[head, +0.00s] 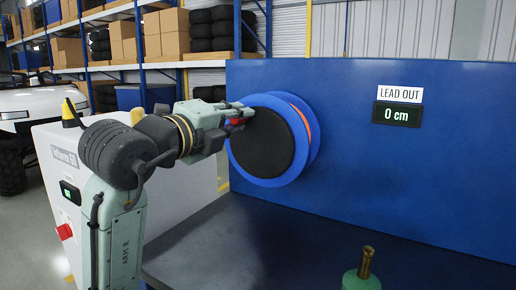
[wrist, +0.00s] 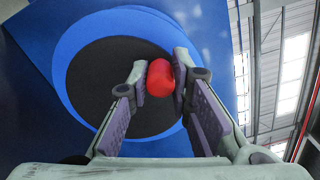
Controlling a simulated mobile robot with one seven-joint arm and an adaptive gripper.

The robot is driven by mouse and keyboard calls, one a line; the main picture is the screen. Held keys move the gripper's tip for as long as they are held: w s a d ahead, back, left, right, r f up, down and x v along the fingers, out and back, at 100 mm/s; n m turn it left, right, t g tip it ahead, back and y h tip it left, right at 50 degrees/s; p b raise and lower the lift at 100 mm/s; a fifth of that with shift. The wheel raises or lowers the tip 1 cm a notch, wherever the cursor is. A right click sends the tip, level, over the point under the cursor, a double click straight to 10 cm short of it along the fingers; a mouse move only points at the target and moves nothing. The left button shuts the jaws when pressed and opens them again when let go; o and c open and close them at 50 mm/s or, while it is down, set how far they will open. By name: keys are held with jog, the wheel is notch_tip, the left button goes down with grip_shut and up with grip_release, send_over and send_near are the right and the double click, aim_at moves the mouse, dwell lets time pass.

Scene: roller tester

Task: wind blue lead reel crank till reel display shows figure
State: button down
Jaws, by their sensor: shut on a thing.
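The blue lead reel (head: 292,172) with a black face is mounted on a blue panel, and an orange lead shows at its edge. Its red crank knob (wrist: 161,77) sits between my fingers in the wrist view. My gripper (head: 240,115) is at the upper left of the reel's face and shut on the knob; it also shows in the wrist view (wrist: 162,82). In the head view my gripper partly hides the knob. The display (head: 397,115) under the "LEAD OUT" label (head: 399,93) reads 0 cm.
A dark bench top (head: 300,240) lies below the reel, with a green, brass-topped part (head: 362,272) at its front. A white cabinet (head: 150,170) with a red button (head: 64,232) stands at left. Shelves with boxes (head: 165,33) and tyres are behind.

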jog(key=shift+s+d+m, duration=0.15)
jog(key=shift+d+m, duration=0.1)
jog(key=shift+m, duration=0.05)
jog(key=m, duration=0.1)
jog(key=s+d+m, duration=0.1)
jog(key=m, duration=0.1)
jog(key=d+m+b, duration=0.1)
jog(key=shift+s+r+m, duration=0.2)
jog(key=shift+m, duration=0.2)
jog(key=shift+a, duration=0.1)
jog(key=c, duration=1.6)
grip_release()
jog(key=shift+c, duration=0.2)
jog(key=o, duration=1.2)
jog(key=shift+r, duration=0.15)
jog(key=shift+o, duration=0.2)
jog(key=shift+a, duration=0.1)
jog(key=shift+v, duration=2.95)
